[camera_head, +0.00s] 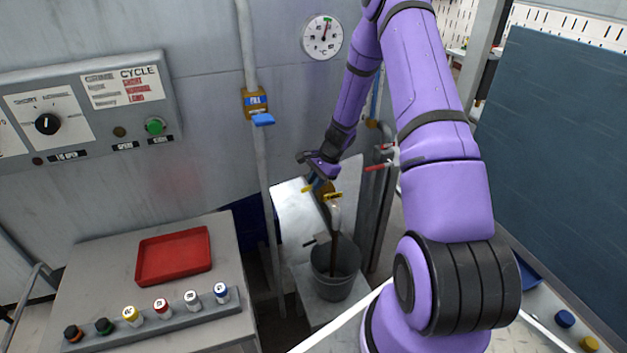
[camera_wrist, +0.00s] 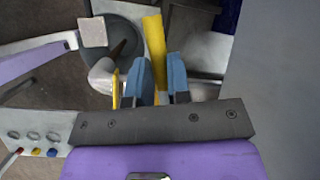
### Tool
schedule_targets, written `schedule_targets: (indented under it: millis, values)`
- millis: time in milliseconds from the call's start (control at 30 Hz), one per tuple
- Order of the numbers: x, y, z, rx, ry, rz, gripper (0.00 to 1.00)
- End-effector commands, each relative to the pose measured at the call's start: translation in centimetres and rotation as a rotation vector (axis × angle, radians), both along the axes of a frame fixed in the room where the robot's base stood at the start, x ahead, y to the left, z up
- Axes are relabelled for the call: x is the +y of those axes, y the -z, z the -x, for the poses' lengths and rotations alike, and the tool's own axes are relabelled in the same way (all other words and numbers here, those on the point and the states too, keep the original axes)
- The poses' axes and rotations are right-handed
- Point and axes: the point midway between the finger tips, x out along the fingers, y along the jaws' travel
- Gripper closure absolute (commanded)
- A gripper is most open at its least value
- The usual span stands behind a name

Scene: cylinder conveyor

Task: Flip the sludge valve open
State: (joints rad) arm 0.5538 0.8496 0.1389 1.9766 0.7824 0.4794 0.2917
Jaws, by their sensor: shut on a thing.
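The sludge valve sits low on the pipework beyond my arm in the head view, with a yellow lever (camera_head: 333,196) and a pale spout (camera_head: 335,214). In the wrist view the yellow lever (camera_wrist: 154,45) runs between the blue fingertips. My gripper (camera_head: 314,186) is shut on this lever; its fingers also show in the wrist view (camera_wrist: 160,82). A grey bucket (camera_head: 322,284) stands below the spout. A dark brown upright streak (camera_head: 333,255) reaches down into the bucket; I cannot tell whether it is flowing sludge. The valve body is partly hidden by my gripper.
A red-handled valve (camera_head: 376,167) is close right of my gripper. A blue-handled fill valve (camera_head: 262,120) is on the pipe to the left. A bench with a red tray (camera_head: 174,257) and several small bottles stands at lower left. A dial gauge (camera_head: 322,37) is above.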

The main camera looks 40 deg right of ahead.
Motion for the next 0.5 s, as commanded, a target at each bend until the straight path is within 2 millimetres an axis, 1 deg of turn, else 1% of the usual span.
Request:
schedule_targets:
  millis: [500]
  values:
    - [-0.9,-0.1,2.1,-0.001,-0.492,0.002,1.00]
